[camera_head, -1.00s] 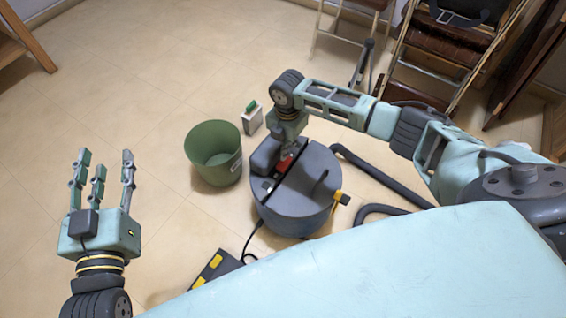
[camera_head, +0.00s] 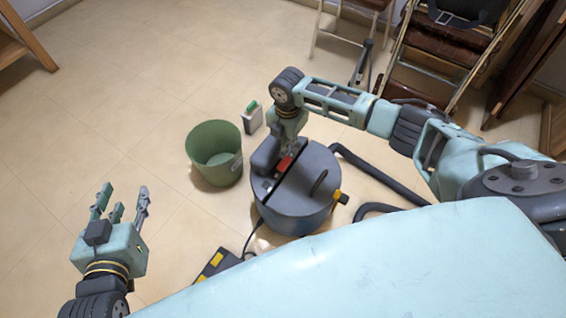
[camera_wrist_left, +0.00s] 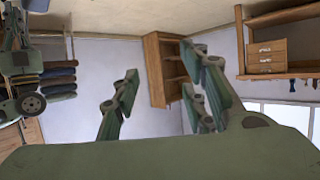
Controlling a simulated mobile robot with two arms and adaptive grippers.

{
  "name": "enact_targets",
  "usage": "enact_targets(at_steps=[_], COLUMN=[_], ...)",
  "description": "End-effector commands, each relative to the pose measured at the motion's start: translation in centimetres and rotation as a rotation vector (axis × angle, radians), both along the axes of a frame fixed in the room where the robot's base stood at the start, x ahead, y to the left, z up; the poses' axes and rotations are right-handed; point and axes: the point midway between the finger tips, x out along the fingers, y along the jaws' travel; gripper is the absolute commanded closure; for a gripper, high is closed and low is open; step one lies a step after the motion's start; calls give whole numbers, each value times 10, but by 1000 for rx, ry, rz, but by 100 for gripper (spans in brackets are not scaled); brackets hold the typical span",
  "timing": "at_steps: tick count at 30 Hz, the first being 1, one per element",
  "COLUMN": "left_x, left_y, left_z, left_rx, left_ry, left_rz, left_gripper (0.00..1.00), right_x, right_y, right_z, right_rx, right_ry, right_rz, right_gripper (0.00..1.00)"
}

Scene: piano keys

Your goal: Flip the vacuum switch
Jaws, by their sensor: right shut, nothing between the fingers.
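The vacuum (camera_head: 297,208) is a round dark grey canister on the floor, with a black hose at its right. A red switch (camera_head: 286,163) shows on its top. My right gripper (camera_head: 271,157) is over the vacuum's upper left, right beside the red switch. It is shut and holds nothing. Its fingertips are partly hidden by the wrist, so I cannot tell whether they touch the switch. My left gripper (camera_head: 120,205) is in the air at the left, well apart from the vacuum. Its fingers are spread open and empty, as they also are in the left wrist view (camera_wrist_left: 160,85).
A green bucket (camera_head: 214,153) stands left of the vacuum, with a small box (camera_head: 251,119) with a green top behind it. A black and yellow power strip (camera_head: 216,268) lies in front. Chairs (camera_head: 437,60) stand at the back right. The left floor is clear.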

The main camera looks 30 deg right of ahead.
Motion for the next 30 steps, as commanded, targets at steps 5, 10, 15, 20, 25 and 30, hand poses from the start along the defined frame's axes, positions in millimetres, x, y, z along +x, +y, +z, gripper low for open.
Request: enact_targets(at_steps=[5, 10, 15, 20, 25, 30], left_x=[-8, -16, -21, -22, -22, -22], left_y=[4, 8, 10, 10, 10, 10], left_z=[-11, -22, -29, -31, -31, -31], left_rx=[16, 31, 40, 41, 41, 41], left_ry=[67, 129, 168, 174, 174, 173], left_rz=[4, 9, 12, 13, 13, 13], left_gripper=[60, 60, 60, 60, 60, 60], right_x=[0, 0, 0, 0, 0, 0], right_y=[0, 0, 0, 0, 0, 0], right_z=[3, 6, 7, 6, 7, 7], right_rx=[0, 0, 0, 0, 0, 0], right_ry=[0, 0, 0, 0, 0, 0], right_rz=[0, 0, 0, 0, 0, 0], right_gripper=[100, 100, 100, 100, 100, 100])
